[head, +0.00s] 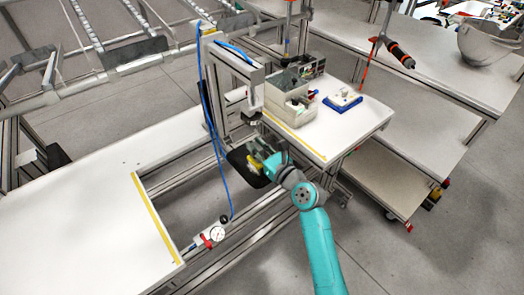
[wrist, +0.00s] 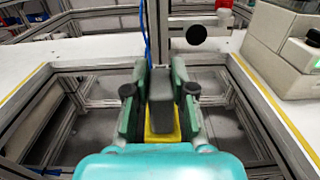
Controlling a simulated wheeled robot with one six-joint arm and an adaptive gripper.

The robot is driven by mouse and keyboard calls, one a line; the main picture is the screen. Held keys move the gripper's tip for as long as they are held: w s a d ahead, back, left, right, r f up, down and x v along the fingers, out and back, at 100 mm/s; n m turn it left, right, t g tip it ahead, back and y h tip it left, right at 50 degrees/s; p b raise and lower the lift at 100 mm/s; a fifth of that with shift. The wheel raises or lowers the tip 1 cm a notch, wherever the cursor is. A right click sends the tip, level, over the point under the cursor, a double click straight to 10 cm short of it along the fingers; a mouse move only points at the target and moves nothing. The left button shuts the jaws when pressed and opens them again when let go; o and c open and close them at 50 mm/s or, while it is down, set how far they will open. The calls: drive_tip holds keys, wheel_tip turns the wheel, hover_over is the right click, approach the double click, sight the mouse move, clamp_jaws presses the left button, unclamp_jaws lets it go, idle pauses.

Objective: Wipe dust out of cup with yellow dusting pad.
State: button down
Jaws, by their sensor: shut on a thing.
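My gripper (head: 262,163) is over the gap between the two white work surfaces, in front of the upright frame. Yellow also shows at the gripper in the head view. A black shape (head: 240,158) lies close beside or behind the gripper there; I cannot tell whether they touch. I cannot make out the cup for certain, nor any dust.
The grey upright frame (head: 255,78) with a blue cable stands just beyond. The left bench (head: 85,215) is largely clear.

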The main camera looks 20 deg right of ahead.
drive_tip(key=shift+x, duration=0.8)
drive_tip(key=shift+f, duration=1.85)
drive_tip(key=shift+f, duration=0.55)
idle(0.9)
drive_tip(key=shift+f, duration=0.1)
idle(0.5)
drive_tip(key=shift+v, duration=0.8)
drive_tip(key=shift+w+a+r, duration=0.15)
drive_tip(key=shift+w+r, duration=0.05)
drive_tip(key=shift+w, duration=0.15)
drive_tip(key=shift+x, duration=1.3)
